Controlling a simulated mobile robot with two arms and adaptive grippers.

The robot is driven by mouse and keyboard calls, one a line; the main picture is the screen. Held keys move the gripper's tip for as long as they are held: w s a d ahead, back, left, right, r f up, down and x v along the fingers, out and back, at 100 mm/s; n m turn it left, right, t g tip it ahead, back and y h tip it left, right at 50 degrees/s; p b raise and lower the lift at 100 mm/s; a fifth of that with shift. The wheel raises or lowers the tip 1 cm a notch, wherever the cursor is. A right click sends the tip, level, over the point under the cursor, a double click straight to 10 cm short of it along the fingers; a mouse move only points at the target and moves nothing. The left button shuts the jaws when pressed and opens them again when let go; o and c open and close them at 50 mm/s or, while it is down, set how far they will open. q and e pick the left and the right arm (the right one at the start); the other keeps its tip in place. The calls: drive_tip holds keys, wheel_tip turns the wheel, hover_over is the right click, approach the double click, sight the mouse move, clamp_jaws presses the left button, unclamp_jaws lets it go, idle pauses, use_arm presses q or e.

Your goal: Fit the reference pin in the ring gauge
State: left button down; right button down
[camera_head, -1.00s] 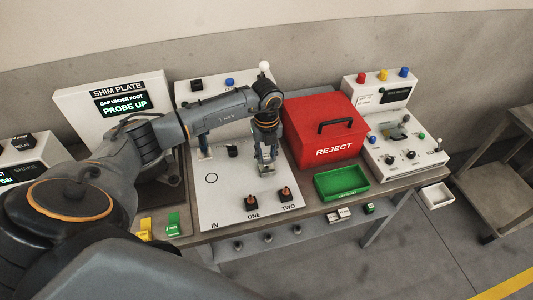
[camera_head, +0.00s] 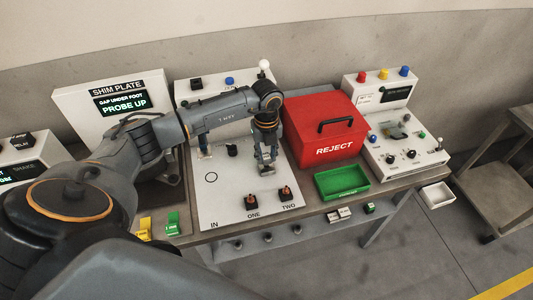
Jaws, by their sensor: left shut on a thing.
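Two black holders with copper-coloured tops stand at the panel's front, marked ONE (camera_head: 251,202) and TWO (camera_head: 285,194). A black round part (camera_head: 232,150) sits left of the gripper. My right gripper is not in view.
The red REJECT box (camera_head: 318,130) stands close right of the gripper, with a green tray (camera_head: 342,182) in front. A panel with knobs (camera_head: 408,149) lies further right. The display reading PROBE UP (camera_head: 120,102) stands at left. The panel's left front, around a printed circle, is clear.

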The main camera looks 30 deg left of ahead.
sight(267, 157)
use_arm(q)
drive_tip(key=shift+f+b, duration=0.8)
drive_tip(key=shift+f, duration=0.3)
drive_tip(key=c, duration=1)
unclamp_jaws()
wheel_tip(267, 157, up, 12)
drive_tip(key=shift+r, duration=0.1)
